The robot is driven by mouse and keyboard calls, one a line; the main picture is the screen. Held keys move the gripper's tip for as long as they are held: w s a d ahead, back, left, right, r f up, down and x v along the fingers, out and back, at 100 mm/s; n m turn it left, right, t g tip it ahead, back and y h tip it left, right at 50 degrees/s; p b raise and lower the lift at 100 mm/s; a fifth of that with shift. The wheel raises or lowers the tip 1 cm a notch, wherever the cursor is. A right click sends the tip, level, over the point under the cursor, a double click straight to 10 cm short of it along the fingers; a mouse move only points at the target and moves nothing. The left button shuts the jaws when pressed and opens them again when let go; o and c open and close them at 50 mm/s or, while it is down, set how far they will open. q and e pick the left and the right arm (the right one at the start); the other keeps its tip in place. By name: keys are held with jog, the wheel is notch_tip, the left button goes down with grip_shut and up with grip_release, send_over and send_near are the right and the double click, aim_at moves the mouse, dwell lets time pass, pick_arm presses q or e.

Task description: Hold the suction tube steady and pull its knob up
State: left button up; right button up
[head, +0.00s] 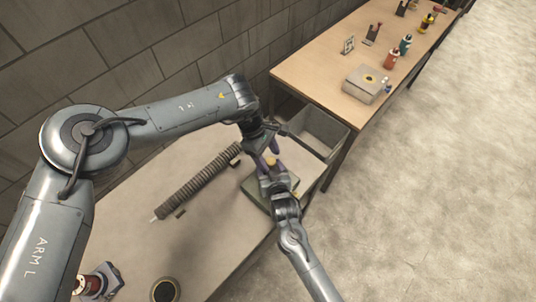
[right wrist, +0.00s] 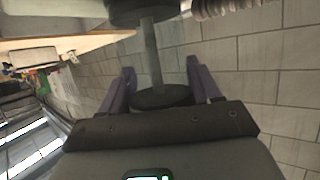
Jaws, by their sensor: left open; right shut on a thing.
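In the right wrist view a dark round knob (right wrist: 160,97) sits between the purple fingers of my right gripper (right wrist: 162,78), which is shut on it. A grey rod (right wrist: 151,55) joins the knob to a wider dark body (right wrist: 145,10), apparently the suction tube, cut off by the top edge. A length of rod shows between knob and body. In the head view my right gripper (head: 280,180) is over a green box, close to my open left gripper (head: 268,154). A small yellow part (head: 270,163) shows between them; the grippers hide most of the tube there.
A ribbed tube (head: 195,182) lies on the near table (head: 120,220), left of the grippers. The green box (head: 256,193) is below them. A grey bin (head: 315,128) stands behind. A farther table (head: 330,70) holds a grey box (head: 366,84) and bottles.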

aim_at(268, 159)
pick_arm(q)
grip_shut()
jog(key=shift+r, duration=2.8)
pick_arm(e)
jog(key=shift+f, duration=0.1)
pick_arm(q)
grip_release()
jog(key=v, duration=1.2)
